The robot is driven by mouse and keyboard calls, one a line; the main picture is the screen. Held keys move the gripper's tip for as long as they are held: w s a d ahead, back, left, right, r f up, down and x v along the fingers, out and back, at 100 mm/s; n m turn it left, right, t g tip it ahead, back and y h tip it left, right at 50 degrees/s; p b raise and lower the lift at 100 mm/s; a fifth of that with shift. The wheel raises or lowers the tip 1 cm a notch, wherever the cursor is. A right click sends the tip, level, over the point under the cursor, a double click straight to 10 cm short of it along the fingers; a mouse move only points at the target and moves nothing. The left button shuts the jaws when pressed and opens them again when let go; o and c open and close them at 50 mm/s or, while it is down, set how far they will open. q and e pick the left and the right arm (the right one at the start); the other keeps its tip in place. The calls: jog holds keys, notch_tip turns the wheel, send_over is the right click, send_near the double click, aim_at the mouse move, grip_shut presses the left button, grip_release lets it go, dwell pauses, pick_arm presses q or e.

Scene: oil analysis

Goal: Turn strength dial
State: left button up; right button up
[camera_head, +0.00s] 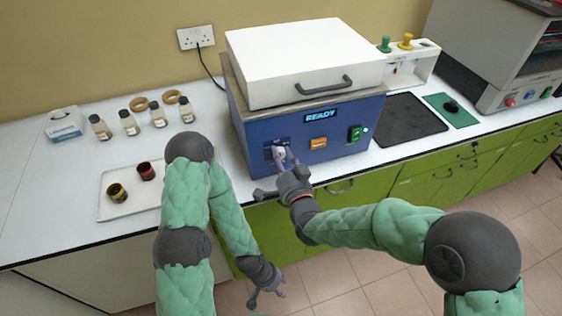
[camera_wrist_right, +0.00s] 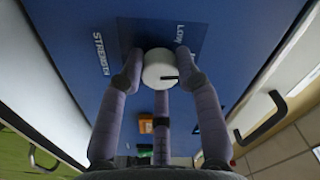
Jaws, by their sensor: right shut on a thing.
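The strength dial is a white round knob with a dark pointer mark (camera_wrist_right: 160,70), on the blue front of a white-lidded machine (camera_head: 315,130). The words STRENGTH and LOW are printed beside it in the right wrist view. My right gripper (camera_head: 281,157) is at the dial, its purple-grey fingers shut around the knob. In the head view the gripper mostly hides the dial. My left gripper (camera_head: 266,292) hangs low in front of the counter, away from the machine, with its fingers spread and empty.
The machine front also has an orange switch (camera_head: 319,143), a green switch (camera_head: 356,134) and a READY display (camera_head: 321,116). A white tray (camera_head: 115,208) with two small jars and several bottles stand at left. A dark mat (camera_head: 405,120) lies at right.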

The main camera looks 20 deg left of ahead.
jog(key=shift+f+m+b, duration=0.15)
jog(key=shift+m+b, duration=0.2)
jog(key=shift+m, duration=0.15)
jog(key=o, duration=1.1)
jog(key=shift+o, duration=0.2)
jog(key=v, duration=1.2)
